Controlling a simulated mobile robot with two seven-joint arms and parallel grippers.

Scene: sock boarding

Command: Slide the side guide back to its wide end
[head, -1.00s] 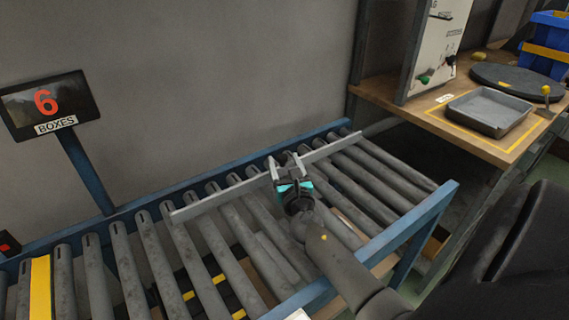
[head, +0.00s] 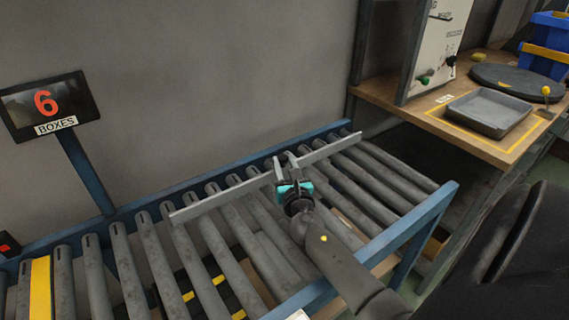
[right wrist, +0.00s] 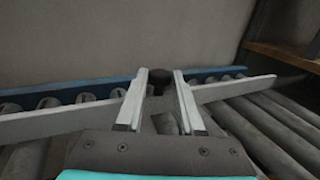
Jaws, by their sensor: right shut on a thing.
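The side guide (head: 225,198) is a long light-grey bar lying lengthwise over the rollers, near the conveyor's far rail. It runs to both sides of my gripper in the right wrist view (right wrist: 234,90). My right gripper (head: 287,166) is at the middle of the guide, coming from the near side. In the right wrist view its two pale fingers (right wrist: 160,95) stand on either side of a grey part of the guide, with a dark round knob (right wrist: 158,76) just beyond. It is shut on the guide there; the exact contact is partly hidden. My left gripper is not in view.
The roller conveyor (head: 130,262) has a blue far rail and a blue near rail (head: 408,228). A wooden bench (head: 455,132) with a grey tray (head: 488,110) is at right. The rollers around the guide are clear.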

